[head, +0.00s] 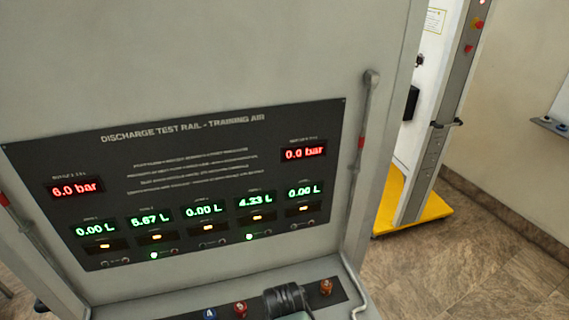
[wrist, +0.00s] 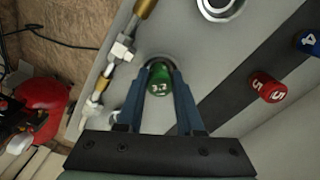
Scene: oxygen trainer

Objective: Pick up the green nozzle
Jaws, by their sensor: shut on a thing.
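The green nozzle (wrist: 160,84), marked 3.2, shows in the wrist view between the two blue fingers of my gripper (wrist: 162,78). The fingers are shut on it, one on each side. A grey panel surface lies below it. Whether the nozzle touches that surface or is held above it, I cannot tell. In the head view the nozzle is not visible, and a dark part of my arm (head: 287,300) shows at the bottom edge.
A red nozzle (wrist: 266,87) marked 5 and a blue nozzle (wrist: 308,41) sit on a dark strip to the right. A brass and white pipe fitting (wrist: 122,48) runs close on the left. A display panel (head: 190,180) stands upright behind.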

